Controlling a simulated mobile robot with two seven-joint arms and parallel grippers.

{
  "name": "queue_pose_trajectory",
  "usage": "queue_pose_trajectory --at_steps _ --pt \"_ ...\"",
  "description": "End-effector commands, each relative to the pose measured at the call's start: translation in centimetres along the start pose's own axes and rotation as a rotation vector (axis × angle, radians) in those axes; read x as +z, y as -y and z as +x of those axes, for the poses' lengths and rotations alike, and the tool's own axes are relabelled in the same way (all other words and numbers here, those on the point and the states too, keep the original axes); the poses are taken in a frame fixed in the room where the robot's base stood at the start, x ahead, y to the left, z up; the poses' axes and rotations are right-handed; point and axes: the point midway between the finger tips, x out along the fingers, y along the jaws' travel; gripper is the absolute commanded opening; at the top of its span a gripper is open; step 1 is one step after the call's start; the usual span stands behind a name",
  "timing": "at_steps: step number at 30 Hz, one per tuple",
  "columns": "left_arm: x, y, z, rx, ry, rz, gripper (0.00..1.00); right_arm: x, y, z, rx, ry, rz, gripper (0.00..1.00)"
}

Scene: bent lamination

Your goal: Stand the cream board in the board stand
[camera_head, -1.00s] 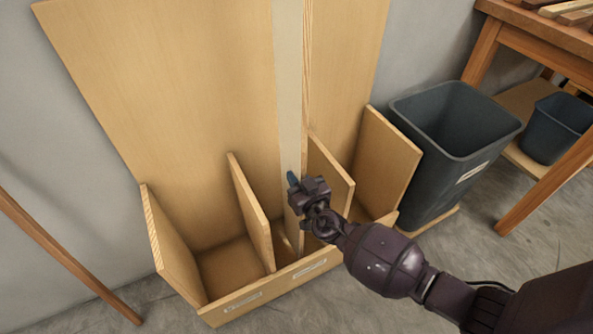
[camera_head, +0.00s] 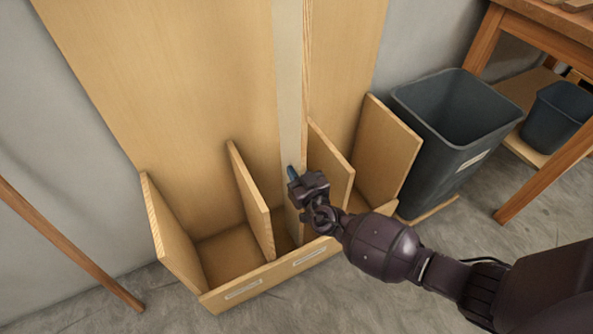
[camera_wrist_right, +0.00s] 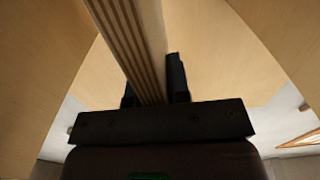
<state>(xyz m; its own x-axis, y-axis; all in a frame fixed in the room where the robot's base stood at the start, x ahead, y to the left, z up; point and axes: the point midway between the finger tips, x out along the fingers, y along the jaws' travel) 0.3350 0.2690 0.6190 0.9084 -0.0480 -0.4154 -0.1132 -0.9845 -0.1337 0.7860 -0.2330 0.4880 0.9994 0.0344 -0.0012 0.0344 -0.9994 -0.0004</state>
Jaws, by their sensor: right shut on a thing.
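The cream board (camera_head: 288,80) is a tall, narrow, pale strip standing upright. It runs down into the middle bay of the wooden board stand (camera_head: 275,272), between two dividers. My right gripper (camera_head: 294,176) is shut on the board low down, just above the stand's front. In the right wrist view, the board's striped edge (camera_wrist_right: 128,45) passes between the two dark fingers (camera_wrist_right: 153,92). The board's bottom end is partly hidden by my gripper and the stand's front, so I cannot tell whether it touches the floor of the bay. My left gripper is not in view.
The left divider (camera_head: 250,200) and right divider (camera_head: 328,170) rise close beside the board.

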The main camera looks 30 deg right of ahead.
Motion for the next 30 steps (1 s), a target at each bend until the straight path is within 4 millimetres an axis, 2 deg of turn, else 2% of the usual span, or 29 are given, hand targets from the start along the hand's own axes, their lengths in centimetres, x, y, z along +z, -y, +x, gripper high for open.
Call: queue_pose_trajectory --at_steps 5,30 --pt "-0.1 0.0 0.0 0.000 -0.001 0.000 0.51 -0.4 0.0 0.2 0.001 -0.009 0.000 0.00" --pt "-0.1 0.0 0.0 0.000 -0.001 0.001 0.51 1.1 0.0 0.3 0.002 -0.009 0.000 0.00"
